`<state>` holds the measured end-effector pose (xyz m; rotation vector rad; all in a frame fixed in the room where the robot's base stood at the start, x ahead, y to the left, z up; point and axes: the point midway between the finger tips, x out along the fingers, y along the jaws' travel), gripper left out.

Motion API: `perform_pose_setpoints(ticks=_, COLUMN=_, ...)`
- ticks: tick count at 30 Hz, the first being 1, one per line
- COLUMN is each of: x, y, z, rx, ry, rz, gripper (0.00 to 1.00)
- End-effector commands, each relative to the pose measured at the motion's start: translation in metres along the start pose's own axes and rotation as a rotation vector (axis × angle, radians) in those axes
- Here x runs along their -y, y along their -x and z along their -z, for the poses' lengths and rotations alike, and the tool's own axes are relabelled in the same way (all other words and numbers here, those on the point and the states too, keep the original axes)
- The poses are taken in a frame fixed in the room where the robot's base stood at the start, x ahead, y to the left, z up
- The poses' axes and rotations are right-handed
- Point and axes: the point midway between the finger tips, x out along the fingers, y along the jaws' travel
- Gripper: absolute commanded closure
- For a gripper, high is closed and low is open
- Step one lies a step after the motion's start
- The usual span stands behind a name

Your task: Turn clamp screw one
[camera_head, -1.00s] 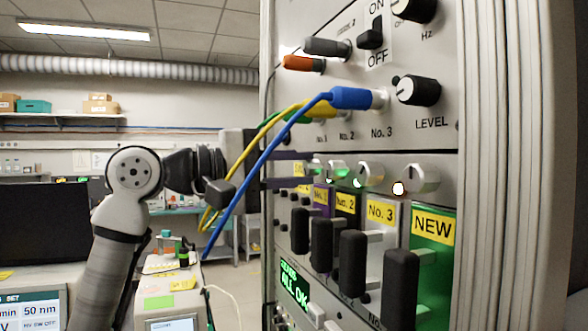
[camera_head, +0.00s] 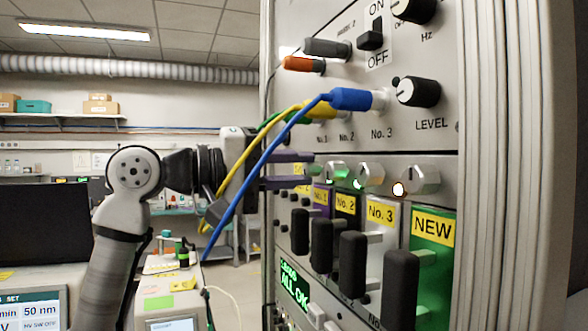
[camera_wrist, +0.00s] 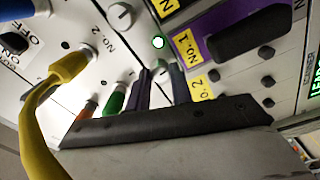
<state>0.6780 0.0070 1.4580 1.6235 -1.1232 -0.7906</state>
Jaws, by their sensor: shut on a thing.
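Clamp screw one (camera_wrist: 161,70) is a small pale metal knob on the rack's front panel. In the wrist view it sits between the two dark purple-grey fingers of my gripper (camera_wrist: 162,82), by the yellow "No. 1" label and purple module (camera_wrist: 225,42). My gripper (camera_head: 311,170) also shows in the head view, reaching the panel from the left with one finger above the other. It is shut on the screw. The fingers mostly hide the screw in the head view. The screw's exact angle cannot be told.
Yellow and blue cables (camera_head: 262,150) hang in front of my wrist. Other clamp screws (camera_head: 422,179) line up to the right, above black module handles (camera_head: 402,288). Plugs (camera_head: 350,99) and switches stick out above. The rack's right post (camera_head: 480,200) bounds the panel.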

Motion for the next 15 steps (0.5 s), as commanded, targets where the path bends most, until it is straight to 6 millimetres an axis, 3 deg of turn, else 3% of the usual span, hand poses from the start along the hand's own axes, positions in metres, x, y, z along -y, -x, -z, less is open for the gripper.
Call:
perform_pose_setpoints(ticks=2, x=0.0003, y=0.0001, z=-0.0003, rx=0.001, ry=0.000, rz=0.001, gripper=1.00)
perform_pose_setpoints(ticks=3, x=0.0003, y=0.0001, z=-0.0003, rx=0.001, ry=0.001, rz=0.001, gripper=0.77)
perform_pose_setpoints(ticks=8, x=0.0003, y=0.0001, z=-0.0002, rx=0.001, ry=0.001, rz=0.001, gripper=0.56)
perform_pose_setpoints(ticks=15, x=0.0002, y=0.0001, z=-0.0002, rx=0.000, ry=0.001, rz=0.000, gripper=0.56)
